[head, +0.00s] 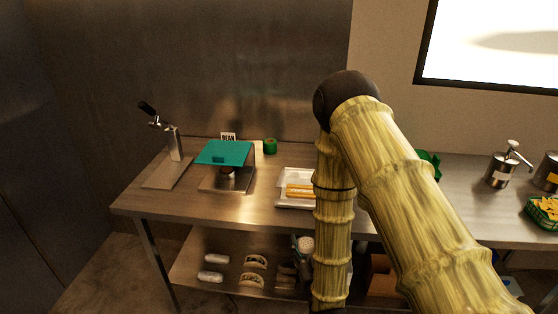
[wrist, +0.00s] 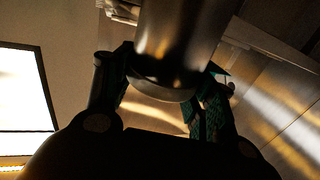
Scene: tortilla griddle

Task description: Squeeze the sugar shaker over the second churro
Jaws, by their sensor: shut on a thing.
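A white tray (head: 284,202) stands on the steel counter, partly behind my arm in the head view. Golden churros (head: 299,195) lie in it side by side; my arm covers their right ends. In the wrist view my gripper (wrist: 163,92) is shut around a dark, shiny metal cylinder, which looks like the sugar shaker (wrist: 178,40). A finger presses on each side of it. Its rounded end points towards the wrist camera, and its far end is out of frame. My gripper cannot be made out in the head view.
A teal-lidded press (head: 224,152) and a lever tool (head: 172,150) stand left on the counter (head: 255,207). A green roll (head: 270,146) is behind. A pump dispenser (head: 502,168) and a green basket (head: 545,212) stand right. The lower shelf (head: 225,292) holds several items.

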